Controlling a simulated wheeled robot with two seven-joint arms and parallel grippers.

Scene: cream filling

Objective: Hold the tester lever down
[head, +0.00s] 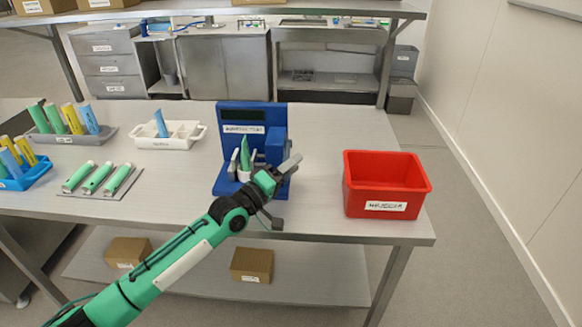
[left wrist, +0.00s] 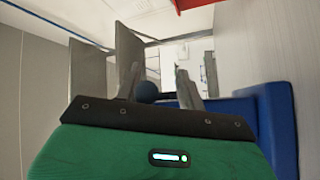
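The blue tester (head: 229,113) stands on the table with a dark display and a label. A green tube (head: 245,152) stands upright in its white holder. My left gripper (head: 281,192) is at the tester's front right side, its two fingers spread apart. In the left wrist view the fingers (left wrist: 158,80) are apart, and a dark round knob (left wrist: 147,92), seemingly the lever's end, shows between them. I cannot tell whether they touch it. The rest of the lever is hidden behind my gripper in the head view. The tester's blue body (left wrist: 272,115) is at right there. My right gripper is out of view.
A red bin (head: 386,166) stands to the right of the tester. A white tray (head: 184,140) holds one blue tube. A grey rack (head: 52,135), a blue rack (head: 30,178) and a flat mat (head: 95,194) with green tubes are at left. The table between mat and tester is clear.

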